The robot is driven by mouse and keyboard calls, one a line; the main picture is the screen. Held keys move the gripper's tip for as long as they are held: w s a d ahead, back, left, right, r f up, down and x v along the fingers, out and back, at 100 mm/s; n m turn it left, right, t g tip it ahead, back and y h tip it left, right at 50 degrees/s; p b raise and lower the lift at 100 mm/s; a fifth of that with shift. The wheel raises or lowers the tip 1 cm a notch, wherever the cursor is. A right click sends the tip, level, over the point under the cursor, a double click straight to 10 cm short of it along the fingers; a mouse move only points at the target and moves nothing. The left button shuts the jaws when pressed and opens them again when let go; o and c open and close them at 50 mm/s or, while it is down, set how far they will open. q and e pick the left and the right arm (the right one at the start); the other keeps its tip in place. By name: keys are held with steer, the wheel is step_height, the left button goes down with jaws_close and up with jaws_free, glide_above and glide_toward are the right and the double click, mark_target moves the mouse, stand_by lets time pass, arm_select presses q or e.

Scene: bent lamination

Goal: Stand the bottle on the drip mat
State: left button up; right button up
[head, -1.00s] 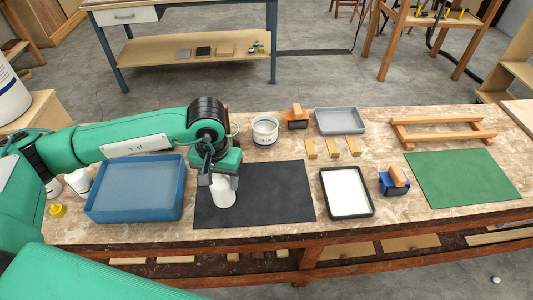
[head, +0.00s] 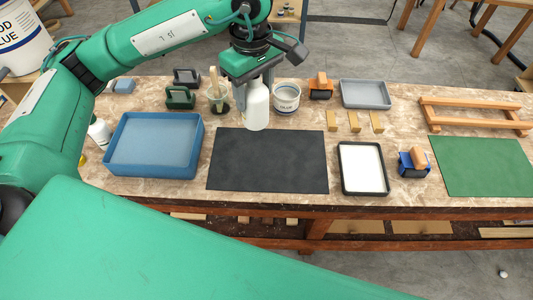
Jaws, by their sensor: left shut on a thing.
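My left gripper (head: 254,84) is shut on a white bottle (head: 256,108) and holds it upright, neck up between the fingers. The bottle's lower end shows over the back edge of a flat black mat (head: 268,165), which I take to be the drip mat. The bottle seems raised above the bench, but the gap under it is hard to judge. The black mat is bare. My right gripper is not in view.
A blue tray (head: 115,165) lies left of the mat, a white-filled tray (head: 347,185) right of it. Behind stand a glue tub (head: 286,100) and a pot with a brush (head: 217,97). A green mat (head: 485,168) lies far right. Another white bottle (head: 99,132) stands at left.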

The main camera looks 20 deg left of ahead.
arm_select(q)
step_height(320, 180, down, 20)
steer(key=p, duration=0.4)
steer(key=shift+r, duration=0.15)
steer(key=shift+f, duration=0.2)
steer(key=o, duration=1.1)
steer(key=shift+r, duration=0.1)
